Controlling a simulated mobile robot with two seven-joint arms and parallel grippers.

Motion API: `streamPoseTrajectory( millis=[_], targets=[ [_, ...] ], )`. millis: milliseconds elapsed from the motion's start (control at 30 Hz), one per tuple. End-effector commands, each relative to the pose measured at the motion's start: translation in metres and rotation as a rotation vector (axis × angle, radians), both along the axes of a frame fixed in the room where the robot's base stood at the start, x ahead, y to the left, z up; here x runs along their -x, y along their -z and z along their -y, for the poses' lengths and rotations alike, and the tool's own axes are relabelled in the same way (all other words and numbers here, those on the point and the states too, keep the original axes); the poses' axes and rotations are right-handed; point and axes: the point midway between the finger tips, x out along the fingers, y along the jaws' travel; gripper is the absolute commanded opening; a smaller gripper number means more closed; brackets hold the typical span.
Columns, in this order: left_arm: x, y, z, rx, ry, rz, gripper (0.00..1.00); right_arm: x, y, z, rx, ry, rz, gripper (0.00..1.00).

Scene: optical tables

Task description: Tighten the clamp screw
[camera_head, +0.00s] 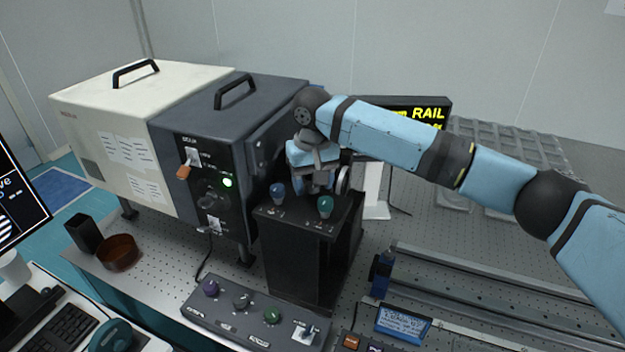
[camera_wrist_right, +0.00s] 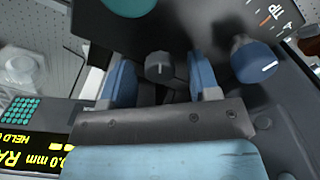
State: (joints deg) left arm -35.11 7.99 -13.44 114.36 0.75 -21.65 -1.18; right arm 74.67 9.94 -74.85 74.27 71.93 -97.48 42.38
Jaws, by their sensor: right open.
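A black upright block (camera_head: 290,255) stands on the perforated table, with a blue knob (camera_head: 278,192) and a teal knob (camera_head: 325,205) on its sloped top. My right gripper (camera_head: 318,182) is over the back of this top, pointing down. In the right wrist view its two blue fingers (camera_wrist_right: 163,85) are open, with a small grey knob (camera_wrist_right: 158,67) showing between and just beyond them. Contact cannot be told. The blue knob (camera_wrist_right: 252,62) is beside the fingers, and part of the teal knob (camera_wrist_right: 128,5) shows above. Which knob is the clamp screw is not readable. My left gripper is out of view.
A dark instrument box (camera_head: 235,105) with a lit green lamp stands close to the left of the block. A control panel (camera_head: 255,318) with several knobs lies in front. Rails (camera_head: 490,285) run to the right. A display (camera_head: 425,112) stands behind my right arm.

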Motion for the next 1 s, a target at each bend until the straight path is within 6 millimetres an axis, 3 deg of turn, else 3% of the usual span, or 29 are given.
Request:
streamPoseTrajectory(
  millis=[133, 300, 367, 667, 1000],
  targets=[
    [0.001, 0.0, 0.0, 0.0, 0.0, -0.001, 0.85, 0.0, 0.0, 0.0, 0.0, 0.0, 0.0, 0.56],
    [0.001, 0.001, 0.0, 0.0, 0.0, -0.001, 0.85, 0.0, 0.0, 0.0, 0.0, 0.0, 0.0, 0.17],
    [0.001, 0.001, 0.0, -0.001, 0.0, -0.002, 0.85, 0.0, 0.0, 0.0, 0.0, 0.0, 0.0, 0.06],
    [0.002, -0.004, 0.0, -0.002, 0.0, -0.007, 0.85, 0.0, -0.003, 0.0, -0.002, -0.029, -0.001, 0.07],
    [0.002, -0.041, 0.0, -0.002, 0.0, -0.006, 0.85, 0.0, -0.007, -0.001, -0.002, -0.233, -0.003, 0.07]
  ],
)
